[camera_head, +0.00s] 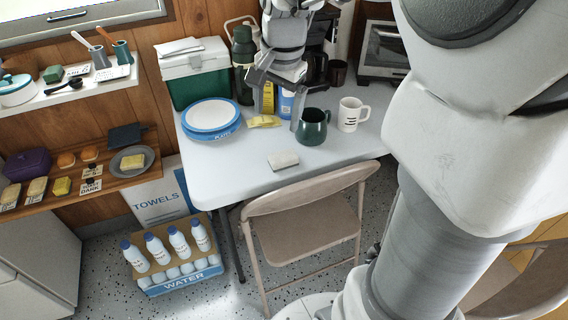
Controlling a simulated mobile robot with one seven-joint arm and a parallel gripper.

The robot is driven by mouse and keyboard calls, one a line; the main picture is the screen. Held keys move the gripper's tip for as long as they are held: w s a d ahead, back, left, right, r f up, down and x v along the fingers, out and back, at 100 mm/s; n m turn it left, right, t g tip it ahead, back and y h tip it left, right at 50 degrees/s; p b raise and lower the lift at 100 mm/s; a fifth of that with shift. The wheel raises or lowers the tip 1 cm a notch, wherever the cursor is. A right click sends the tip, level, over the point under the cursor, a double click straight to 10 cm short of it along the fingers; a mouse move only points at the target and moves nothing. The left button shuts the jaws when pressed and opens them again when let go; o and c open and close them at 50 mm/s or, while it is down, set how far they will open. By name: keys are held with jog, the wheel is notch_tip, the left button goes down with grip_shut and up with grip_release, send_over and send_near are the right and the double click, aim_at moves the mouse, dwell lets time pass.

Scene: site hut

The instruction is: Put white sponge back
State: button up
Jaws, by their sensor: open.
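A small whitish block, which looks like the white sponge (283,161), lies flat on the white table (240,175) near its front edge, behind the folding chair. My gripper (274,104) is open above the back part of the table. Its fingers point down in front of a yellow container and a blue-and-white one, beside the dark green mug. It is apart from the white block and holds nothing that I can see. A wooden shelf (98,187) on the left wall bears several sponge-like blocks and small label cards; the cards are too small to read surely.
A dark green mug (312,127) and a white mug (352,114) stand behind the white block. Blue-rimmed plates (211,117), a yellow cloth or packet (263,122) and a green-and-white box (196,74) are further back. A beige chair (304,230) stands at the table's front.

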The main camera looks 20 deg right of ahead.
jog(key=s+a+r+n+t, duration=0.1)
jog(key=s+a+n+t, duration=0.2)
jog(key=s+n, duration=0.8)
jog(key=s+a, duration=0.2)
jog(key=s, duration=0.4)
jog(key=shift+r, duration=0.15)
jog(key=shift+s, duration=0.1)
notch_tip(320, 180, up, 15)
jog(key=p, duration=1.5)
